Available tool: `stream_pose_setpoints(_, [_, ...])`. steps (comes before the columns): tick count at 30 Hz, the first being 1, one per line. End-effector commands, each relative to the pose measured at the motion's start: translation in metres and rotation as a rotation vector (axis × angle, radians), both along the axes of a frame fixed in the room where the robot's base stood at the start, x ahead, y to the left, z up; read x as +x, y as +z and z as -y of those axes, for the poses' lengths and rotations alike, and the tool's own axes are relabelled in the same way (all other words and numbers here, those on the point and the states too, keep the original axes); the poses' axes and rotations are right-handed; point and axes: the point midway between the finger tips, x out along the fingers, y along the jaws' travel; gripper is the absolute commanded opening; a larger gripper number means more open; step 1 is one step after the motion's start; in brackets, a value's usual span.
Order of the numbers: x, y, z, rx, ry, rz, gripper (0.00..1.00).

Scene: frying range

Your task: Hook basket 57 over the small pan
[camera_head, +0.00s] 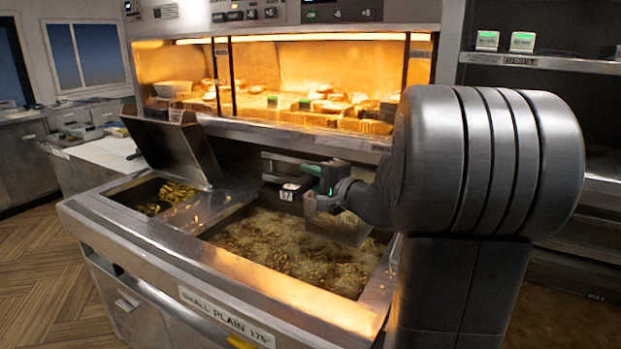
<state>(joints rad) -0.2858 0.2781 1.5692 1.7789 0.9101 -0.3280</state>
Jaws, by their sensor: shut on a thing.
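Basket 57 (338,226) is a pale mesh basket over the back right of the wide pan, with its number tag (286,196) out to the left. My gripper (327,178) is shut on the basket's handle, which my fingers partly hide. The wide pan (290,297) holds bubbling, cloudy oil. A narrower pan (140,194) with darker oil lies to its left, under a raised lid. I cannot tell whether the basket touches the oil or the rim.
The raised metal lid (172,143) stands tilted behind the narrow pan. A lit warming cabinet (290,75) with food runs along the back. A shelf (545,63) with small green-lit boxes is at the right. The wooden floor (45,260) at the left is clear.

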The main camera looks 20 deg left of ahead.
Motion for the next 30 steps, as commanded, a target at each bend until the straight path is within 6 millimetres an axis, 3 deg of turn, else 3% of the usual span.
stream_pose_setpoints(3, [0.0,0.001,0.0,0.0,0.0,0.002,0.0])
stream_pose_setpoints(4, [0.0,0.001,0.0,0.0,0.0,0.002,0.23])
stream_pose_setpoints(8, [0.0,0.001,0.0,0.001,0.0,0.001,0.47])
stream_pose_setpoints(20, [-0.003,0.0,0.009,0.001,-0.002,0.0,0.47])
stream_pose_setpoints(30, [-0.03,0.0,0.072,0.0,-0.004,0.002,0.47])
